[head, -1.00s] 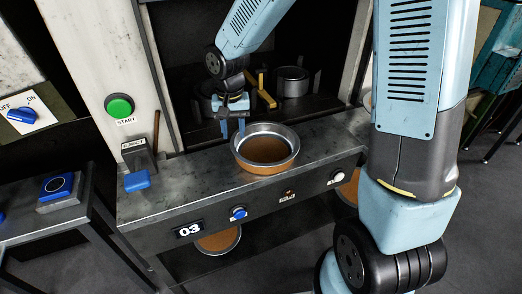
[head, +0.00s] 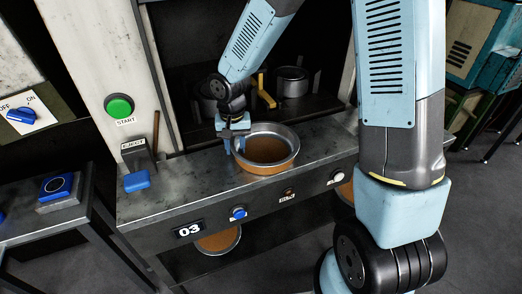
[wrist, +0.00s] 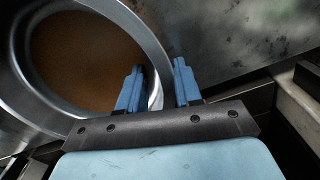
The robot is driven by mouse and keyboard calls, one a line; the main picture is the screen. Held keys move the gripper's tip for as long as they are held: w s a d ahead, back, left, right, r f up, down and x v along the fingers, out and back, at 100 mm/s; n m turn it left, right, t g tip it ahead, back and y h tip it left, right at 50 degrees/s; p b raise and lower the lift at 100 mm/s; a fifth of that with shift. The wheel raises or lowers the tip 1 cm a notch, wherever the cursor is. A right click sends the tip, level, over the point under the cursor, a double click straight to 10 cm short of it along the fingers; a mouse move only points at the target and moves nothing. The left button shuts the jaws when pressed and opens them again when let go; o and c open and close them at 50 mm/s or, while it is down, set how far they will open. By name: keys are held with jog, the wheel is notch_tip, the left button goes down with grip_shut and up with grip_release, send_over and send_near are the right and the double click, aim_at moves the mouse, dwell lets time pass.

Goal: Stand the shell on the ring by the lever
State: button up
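The shell appears to be the round metal-rimmed dish (head: 284,163) with a brown inside and orange lower wall, upright on the grey bench ledge. My gripper (head: 236,143) is at its left rim, pointing down. In the wrist view the gripper (wrist: 158,88) is open: one blue finger is over the inside of the dish (wrist: 85,60), the other outside, with the rim between them and gaps visible. A lever with a blue handle (head: 137,181) stands at the ledge's left end, under an EJECT sign. I cannot make out a ring beside it.
Inside the dark recess behind stand round metal pots (head: 292,80) and a yellow bar (head: 265,90). A green START button (head: 119,106) is on the pillar. The ledge between lever and dish is clear.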

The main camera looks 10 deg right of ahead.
grip_shut()
dwell(0.6)
